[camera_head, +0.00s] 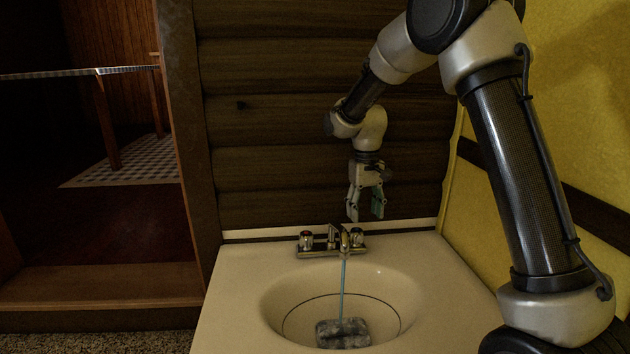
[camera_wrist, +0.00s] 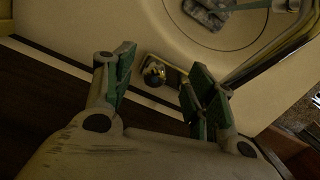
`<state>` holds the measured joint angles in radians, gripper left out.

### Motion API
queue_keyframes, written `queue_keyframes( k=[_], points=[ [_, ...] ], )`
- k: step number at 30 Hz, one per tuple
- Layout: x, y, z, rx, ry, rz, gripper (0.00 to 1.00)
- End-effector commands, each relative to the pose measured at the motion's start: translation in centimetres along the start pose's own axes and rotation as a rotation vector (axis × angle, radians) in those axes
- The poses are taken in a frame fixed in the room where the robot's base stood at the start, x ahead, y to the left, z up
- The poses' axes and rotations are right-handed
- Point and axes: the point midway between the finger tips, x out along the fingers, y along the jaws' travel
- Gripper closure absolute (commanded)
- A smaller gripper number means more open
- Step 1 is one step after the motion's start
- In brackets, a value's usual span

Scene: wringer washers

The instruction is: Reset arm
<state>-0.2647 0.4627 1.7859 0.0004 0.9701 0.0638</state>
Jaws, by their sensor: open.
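My gripper (camera_head: 365,204) hangs pointing down above the back edge of the sink, just behind and above the faucet (camera_head: 343,240). Its fingers are apart with nothing between them. In the wrist view my gripper (camera_wrist: 158,92) shows its two green-padded fingers spread, with a faucet knob (camera_wrist: 154,75) seen between them. My arm comes in from the right and bends down to the gripper.
The cream sink (camera_head: 240,300) has a grey blocky object (camera_head: 342,333) in its basin, under a thin blue stream or rod from the faucet. A dark plank wall (camera_head: 300,160) stands close behind the gripper. A yellow wall (camera_head: 590,110) is at right, a doorway at left.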

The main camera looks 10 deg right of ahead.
Motion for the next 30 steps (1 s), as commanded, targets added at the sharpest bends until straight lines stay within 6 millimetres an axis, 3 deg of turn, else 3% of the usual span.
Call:
queue_keyframes(
  k=[1, 8, 12, 18, 21, 24, 30],
  points=[
    [-0.5, 0.3, 2.4, -0.006, -0.013, 0.001, 0.44],
    [-4.8, 2.8, 12.5, 0.012, 0.016, -0.005, 0.44],
    [-7.3, 4.3, 19.4, 0.041, 0.073, -0.007, 0.44],
    [-9.2, 5.8, 28.6, 0.099, 0.195, -0.004, 0.44],
    [-9.6, 6.3, 32.0, 0.132, 0.267, 0.001, 0.44],
    [-10.2, 6.6, 34.2, 0.16, 0.338, 0.008, 0.44],
    [-12.1, 7.1, 35.6, 0.195, 0.443, 0.021, 0.44]
  ],
)
